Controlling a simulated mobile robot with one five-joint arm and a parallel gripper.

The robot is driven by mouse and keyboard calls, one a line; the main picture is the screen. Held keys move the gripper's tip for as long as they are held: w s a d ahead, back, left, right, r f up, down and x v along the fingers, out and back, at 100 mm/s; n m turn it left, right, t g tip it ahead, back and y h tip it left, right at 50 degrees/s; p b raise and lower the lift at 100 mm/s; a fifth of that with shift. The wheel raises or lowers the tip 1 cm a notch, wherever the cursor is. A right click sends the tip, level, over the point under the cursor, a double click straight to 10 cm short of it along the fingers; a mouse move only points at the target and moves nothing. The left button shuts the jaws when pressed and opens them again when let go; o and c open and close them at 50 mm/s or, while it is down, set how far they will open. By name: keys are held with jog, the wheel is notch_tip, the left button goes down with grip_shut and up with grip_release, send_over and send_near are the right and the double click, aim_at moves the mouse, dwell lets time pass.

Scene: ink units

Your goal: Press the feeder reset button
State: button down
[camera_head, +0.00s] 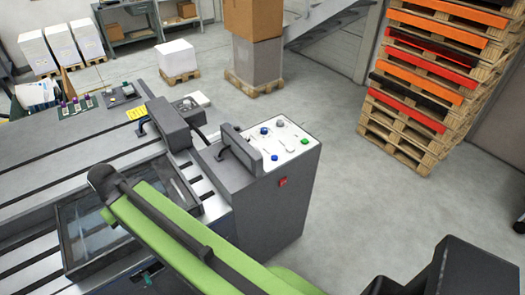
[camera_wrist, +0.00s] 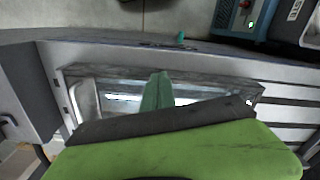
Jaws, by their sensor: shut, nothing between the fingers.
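The control panel (camera_head: 290,148) is a pale sloped plate on top of a dark grey cabinet at the machine's right end. The labels are too small to read, so I cannot tell which is the feeder reset button. My gripper (camera_wrist: 158,74) shows in the wrist view as narrow green fingers, shut and empty, above the machine's framed window. It is hidden in the head view, and the panel is outside the wrist view.
A dark upright bracket (camera_head: 240,150) stands along the panel's left edge. A red switch (camera_head: 283,181) is on the cabinet front. The framed window (camera_head: 88,235) lies under my green arm. Stacked pallets (camera_head: 415,80) stand at the back right. The floor right of the cabinet is clear.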

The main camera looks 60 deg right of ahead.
jog(key=shift+r, duration=0.15)
jog(key=w+d+r+t+y, duration=0.25)
jog(key=w+d+t, duration=0.2)
jog(key=w, duration=0.45)
jog(key=s+d+r+m+t, duration=0.1)
jog(key=d+m, duration=0.1)
jog(key=d, duration=1)
jog(key=s+d+r+m+t, duration=0.1)
jog(key=d+m+t, duration=0.15)
jog(key=d, duration=0.85)
jog(key=s+d+m+h, duration=0.2)
jog(key=s+d+m, duration=0.1)
jog(key=s+d, duration=0.8)
jog(key=s+d+r+m+t+h+b, duration=0.1)
jog(key=s+d+m, duration=0.3)
jog(key=s+d, duration=0.8)
jog(key=d+h, duration=0.1)
jog(key=d, duration=0.6)
jog(key=shift+s+d+r, duration=0.2)
jog(key=shift+s+r, duration=0.1)
